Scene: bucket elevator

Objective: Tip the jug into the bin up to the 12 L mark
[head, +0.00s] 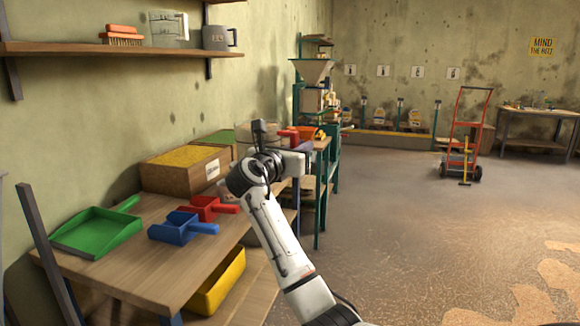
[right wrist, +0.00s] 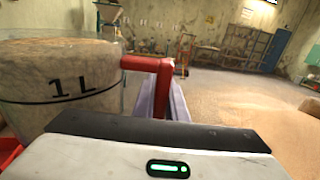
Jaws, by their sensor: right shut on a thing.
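The clear jug (right wrist: 45,65) shows at the left of the right wrist view. It has a black 1 L line, a red handle (right wrist: 148,63) and pale brown grainy filling to above the line. It looks about upright. My right gripper (right wrist: 170,103) is shut on the red handle. In the head view my right gripper (head: 300,150) is at mid-picture above the bench's far end, and it and my arm partly hide the jug. I cannot make out a bin with a 12 L mark in either view. My left gripper is not in view.
A wooden bench (head: 150,268) at left carries a green dustpan (head: 95,232), a blue scoop (head: 178,228), a red scoop (head: 205,207) and a box of yellow grain (head: 165,178). A hopper (head: 313,72) stands beyond. The floor at right is open up to a red hand truck (head: 462,135).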

